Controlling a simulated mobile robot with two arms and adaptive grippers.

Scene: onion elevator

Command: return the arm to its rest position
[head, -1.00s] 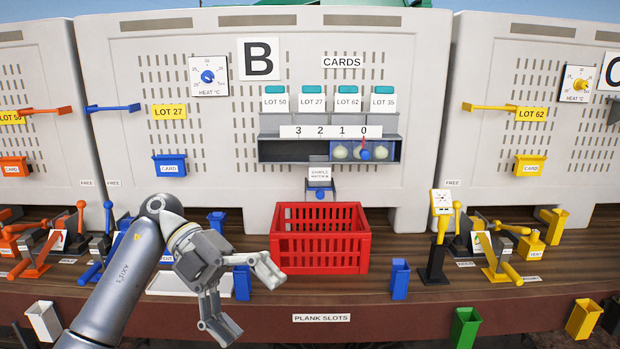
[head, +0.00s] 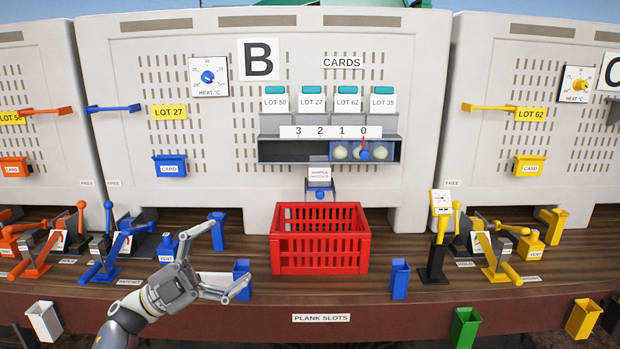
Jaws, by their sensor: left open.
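My left gripper (head: 230,258) shows in the head view at the lower left, in front of the wooden bench. Its two fingers are spread wide and point up and to the right, with nothing between them. It is left of the red crate (head: 319,262) and apart from it. A blue slot holder (head: 242,280) on the bench shows by the lower fingertip; I cannot tell whether they touch. My left arm comes in from the bottom edge. My right gripper is not in view.
The bench (head: 360,297) carries blue levers (head: 108,250) on the left and yellow levers (head: 495,258) on the right. A black stand with a white card (head: 441,202) stands right of the crate. Panel B (head: 220,130) rises behind. The bench right of the crate is partly clear.

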